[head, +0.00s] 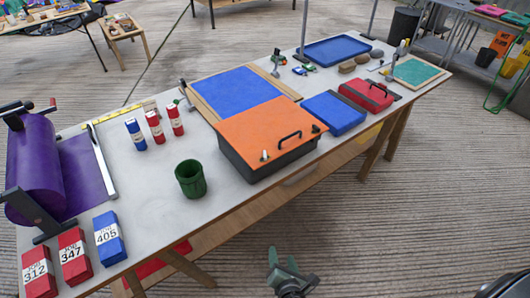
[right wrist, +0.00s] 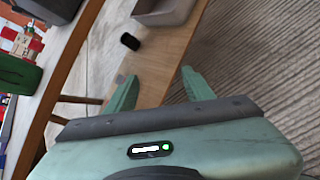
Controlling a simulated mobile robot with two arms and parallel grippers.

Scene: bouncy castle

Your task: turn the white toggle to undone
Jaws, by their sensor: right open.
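A dark box with an orange lid (head: 262,128) stands at the front edge of the long table. A black handle (head: 290,136) is on its lid. A small pale toggle (head: 265,155) sits at the lid's front left corner. Another small fitting (head: 316,128) is at the front right corner. Both are too small to tell their setting. My right gripper (head: 283,259) is open and empty, out over the floor in front of the table, well apart from the box. Its parted fingers also show in the right wrist view (right wrist: 160,88). My left gripper is not in view.
A green cup (head: 190,179) stands left of the box, with red and blue cans (head: 154,127) behind it. A blue case (head: 334,113) and a red case (head: 368,95) stand to its right. A lower wooden shelf (head: 230,222) runs beneath the tabletop. The floor in front is clear.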

